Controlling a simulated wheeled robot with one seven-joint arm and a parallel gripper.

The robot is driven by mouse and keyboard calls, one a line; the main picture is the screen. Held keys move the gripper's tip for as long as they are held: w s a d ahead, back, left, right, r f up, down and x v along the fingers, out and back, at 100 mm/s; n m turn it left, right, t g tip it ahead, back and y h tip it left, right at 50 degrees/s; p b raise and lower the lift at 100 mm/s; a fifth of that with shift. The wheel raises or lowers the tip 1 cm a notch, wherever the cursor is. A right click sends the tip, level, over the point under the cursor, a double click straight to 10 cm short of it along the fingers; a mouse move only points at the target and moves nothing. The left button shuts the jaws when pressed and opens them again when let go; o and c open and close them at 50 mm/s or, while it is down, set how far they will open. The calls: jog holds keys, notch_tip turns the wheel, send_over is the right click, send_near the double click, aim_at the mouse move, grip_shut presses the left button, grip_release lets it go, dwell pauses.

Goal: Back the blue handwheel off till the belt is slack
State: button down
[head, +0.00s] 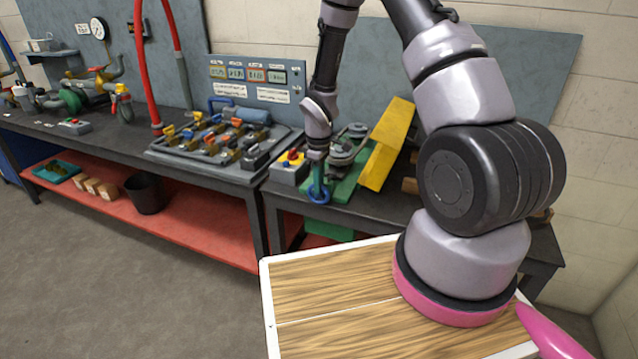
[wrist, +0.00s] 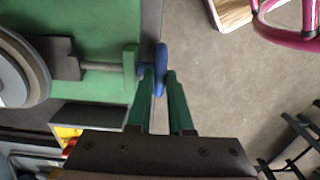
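The blue handwheel (head: 318,195) is at the front edge of a green motor base (head: 343,187) on the bench. In the wrist view the handwheel (wrist: 161,58) shows edge-on at the end of a grey screw (wrist: 97,68). My gripper (head: 318,178) is at the handwheel. In the wrist view its two green fingers (wrist: 160,80) lie on either side of the rim, with no clear gap, so it looks shut on the wheel. A grey pulley (wrist: 22,68) shows at the left; pulleys (head: 342,153) also show in the head view. Belt slack or tightness cannot be told.
A yellow guard (head: 387,143) stands just right of the pulleys. A box with a red and yellow button (head: 290,165) sits to the left. A tray of small parts (head: 200,155) is further left. Floor is open before the bench.

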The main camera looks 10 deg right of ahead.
jog(key=shift+a, duration=0.1)
jog(key=shift+w+a+g+h, duration=0.3)
jog(key=shift+g+h, duration=0.2)
jog(key=shift+h, duration=0.2)
jog(key=g+h, duration=0.1)
jog(key=a+g+h, duration=0.1)
jog(key=h, duration=0.1)
jog(key=shift+w+f, duration=0.2)
jog(key=shift+w, duration=0.15)
jog(key=g+h, duration=0.2)
jog(key=a+f+h, duration=0.1)
jog(key=shift+w+g+h, duration=0.3)
jog(key=shift+w+g, duration=0.1)
jog(key=shift+w+a+f+g+h, duration=0.15)
jog(key=shift+f+g+h, duration=0.1)
jog(key=shift+g+h, duration=0.35)
jog(key=shift+a+f+g+h, duration=0.15)
jog(key=shift+f+g+h, duration=0.2)
jog(key=shift+h, duration=0.35)
jog(key=shift+r, duration=0.1)
jog(key=c, duration=1.1)
grip_release()
